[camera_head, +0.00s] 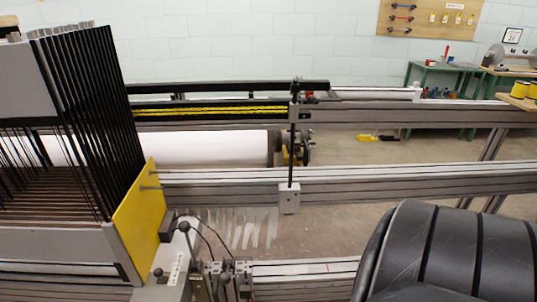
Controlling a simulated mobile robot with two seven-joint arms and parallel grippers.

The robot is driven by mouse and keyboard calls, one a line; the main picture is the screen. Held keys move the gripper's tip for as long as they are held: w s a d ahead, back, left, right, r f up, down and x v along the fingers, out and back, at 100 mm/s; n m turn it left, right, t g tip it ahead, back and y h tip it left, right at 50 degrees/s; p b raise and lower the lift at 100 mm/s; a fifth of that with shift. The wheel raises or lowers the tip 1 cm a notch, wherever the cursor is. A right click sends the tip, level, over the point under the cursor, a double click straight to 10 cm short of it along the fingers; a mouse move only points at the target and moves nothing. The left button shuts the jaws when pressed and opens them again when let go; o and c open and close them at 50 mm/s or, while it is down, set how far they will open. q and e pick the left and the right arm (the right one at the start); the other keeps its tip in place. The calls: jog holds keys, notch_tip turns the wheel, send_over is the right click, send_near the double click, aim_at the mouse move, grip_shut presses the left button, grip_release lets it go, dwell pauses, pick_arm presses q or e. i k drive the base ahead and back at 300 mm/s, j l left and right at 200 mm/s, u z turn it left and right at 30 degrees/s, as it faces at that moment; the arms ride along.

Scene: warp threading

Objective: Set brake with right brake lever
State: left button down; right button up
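The loom frame's grey metal rails (400,180) run across the view. A thin dark upright rod (291,150) stands between the upper and lower rails, its foot at a small grey box (289,198). At lower middle-left, several small levers with dark ball knobs (185,227) stand by the grey bracket (178,255) with a white label; more levers (227,267) are just to its right. I cannot tell for sure which is the right brake lever, or whether it is set. Neither gripper is in view.
A large black ribbed rounded shape (450,255) fills the lower right. Dark heddle frames (85,110) and a yellow panel (140,217) stand at left. A white roll (200,148) lies behind the rails. A green bench (443,80) stands at the back wall. Open floor lies between.

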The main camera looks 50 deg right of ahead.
aim_at(225, 279)
jog(key=l+z, duration=0.1)
jog(key=z, duration=1.1)
jog(key=k+l+z, duration=0.1)
jog(key=z, duration=0.3)
jog(key=l, duration=0.1)
